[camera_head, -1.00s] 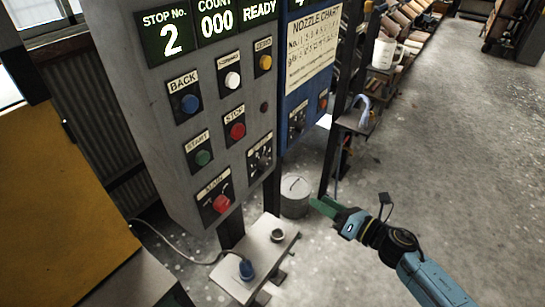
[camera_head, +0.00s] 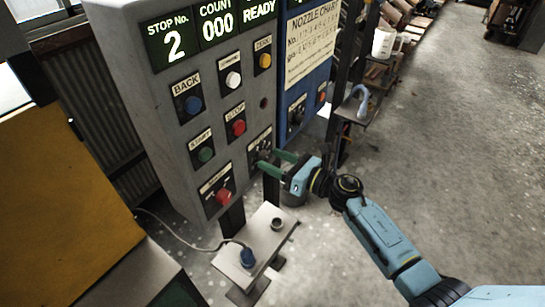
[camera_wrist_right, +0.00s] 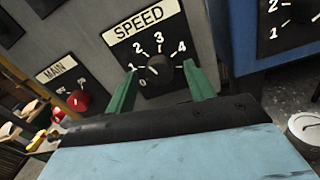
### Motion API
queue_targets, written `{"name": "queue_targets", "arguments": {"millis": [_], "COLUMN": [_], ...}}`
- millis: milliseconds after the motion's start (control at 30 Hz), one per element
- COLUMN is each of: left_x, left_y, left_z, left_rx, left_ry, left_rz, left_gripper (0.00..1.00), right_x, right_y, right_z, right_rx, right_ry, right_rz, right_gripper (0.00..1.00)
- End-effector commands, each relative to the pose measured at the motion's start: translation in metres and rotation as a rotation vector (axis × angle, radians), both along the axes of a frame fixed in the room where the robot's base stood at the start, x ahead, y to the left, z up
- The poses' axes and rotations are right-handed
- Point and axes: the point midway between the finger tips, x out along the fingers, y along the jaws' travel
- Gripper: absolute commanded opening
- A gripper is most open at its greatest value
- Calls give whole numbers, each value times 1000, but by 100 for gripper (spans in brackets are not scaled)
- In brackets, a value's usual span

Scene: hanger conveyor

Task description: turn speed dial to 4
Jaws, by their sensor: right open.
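The speed dial (camera_wrist_right: 159,69) is a black knob on a black plate under a white SPEED label, with marks 0 to 4 around it. Its white pointer line is at the left, near the 0 mark. My right gripper (camera_wrist_right: 160,82) is open, its two green fingers on either side of the knob in the right wrist view. Whether they touch it I cannot tell. In the head view the right gripper (camera_head: 272,163) is at the lower right of the grey panel (camera_head: 150,110), partly covering the dial. My left gripper is not in view.
The red MAIN switch (camera_head: 223,196) is left of and below the dial. The red STOP button (camera_head: 239,128) is above it. A blue panel with a nozzle chart (camera_head: 311,45) stands to the right. A small stand (camera_head: 262,238) is below. Open floor lies at right.

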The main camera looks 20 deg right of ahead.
Motion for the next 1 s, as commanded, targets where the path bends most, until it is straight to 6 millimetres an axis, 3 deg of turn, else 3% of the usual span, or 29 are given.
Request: {"name": "queue_targets", "arguments": {"millis": [400, 767, 1000], "left_x": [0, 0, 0], "left_y": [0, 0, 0], "left_z": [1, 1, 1], "left_rx": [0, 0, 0], "left_ry": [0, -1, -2], "left_rz": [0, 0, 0], "left_gripper": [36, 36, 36], "right_x": [7, 7, 7], "right_y": [7, 7, 7], "right_z": [0, 0, 0], "right_rx": [0, 0, 18], "right_ry": [1, 1, 15], "right_rz": [1, 1, 2], "right_gripper": [54, 9, 9]}}
